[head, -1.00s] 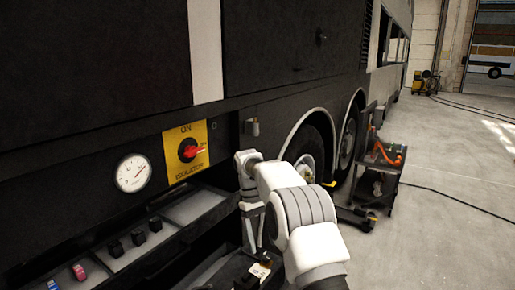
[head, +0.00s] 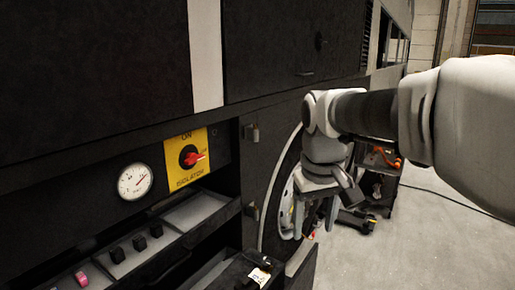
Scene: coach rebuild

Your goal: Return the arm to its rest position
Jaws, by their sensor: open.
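My arm (head: 460,120) reaches in from the right edge, white with a dark section, and bends down at the wrist. My gripper (head: 314,230) hangs below the wrist with its fingers pointing down. It is open, and I see nothing between its fingers. It appears in front of the wheel area of the coach, clear of the isolator panel to its left. The wrist and forearm hide part of the wheels and the coach's lower side.
The dark coach side (head: 270,50) fills the left and middle. A yellow isolator plate (head: 186,176) with a red-handled switch sits beside a round gauge (head: 135,181). Trays (head: 197,212) jut out below. A dark cart (head: 378,185) stands behind my arm. Grey floor (head: 400,262) is open at right.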

